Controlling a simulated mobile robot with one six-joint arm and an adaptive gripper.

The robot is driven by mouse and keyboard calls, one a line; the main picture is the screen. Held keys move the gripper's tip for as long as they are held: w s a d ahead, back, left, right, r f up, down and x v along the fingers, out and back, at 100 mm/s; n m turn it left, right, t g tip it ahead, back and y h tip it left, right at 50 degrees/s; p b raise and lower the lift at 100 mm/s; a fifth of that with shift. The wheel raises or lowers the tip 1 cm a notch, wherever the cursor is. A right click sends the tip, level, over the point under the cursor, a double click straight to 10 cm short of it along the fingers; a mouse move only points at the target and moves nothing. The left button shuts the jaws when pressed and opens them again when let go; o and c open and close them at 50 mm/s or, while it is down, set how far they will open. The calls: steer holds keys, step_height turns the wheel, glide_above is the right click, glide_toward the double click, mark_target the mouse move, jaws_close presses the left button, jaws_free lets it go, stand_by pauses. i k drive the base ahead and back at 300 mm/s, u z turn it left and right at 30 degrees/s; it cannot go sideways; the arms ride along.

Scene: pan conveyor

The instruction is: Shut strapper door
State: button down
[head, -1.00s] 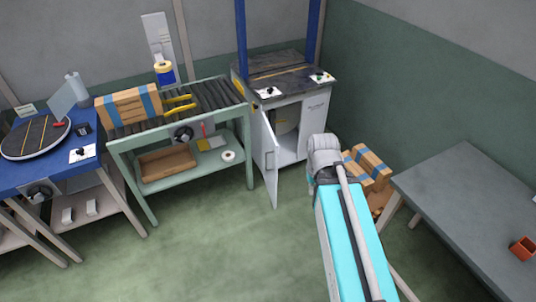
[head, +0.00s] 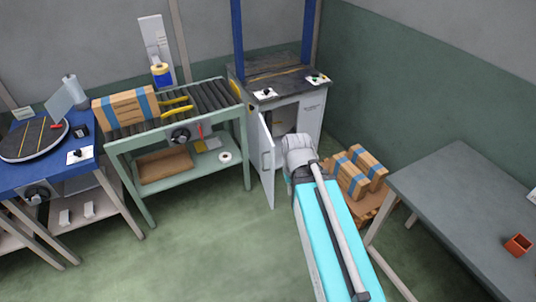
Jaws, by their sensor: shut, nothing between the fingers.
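The strapper (head: 312,108) is a light grey cabinet with a dark top and blue uprights, at the back centre of the head view. Its door (head: 266,160) hangs open on the left side and swings out toward the front, so part of the dark inside (head: 283,121) shows. My arm reaches up from the bottom of the head view, its wrist end just right of the door and in front of the opening. My gripper is hidden behind the arm, so I cannot tell whether it touches the door.
A green roller conveyor (head: 126,166) with a strapped carton (head: 125,105) stands left of the strapper. Strapped cartons (head: 350,180) sit on a pallet to the right. A grey table (head: 460,205) stands at right. The floor (head: 205,245) at front left is clear.

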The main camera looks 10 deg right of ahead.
mark_target(267, 146)
steer(key=u, duration=0.05)
steer(key=i, duration=1)
steer(key=z, duration=0.05)
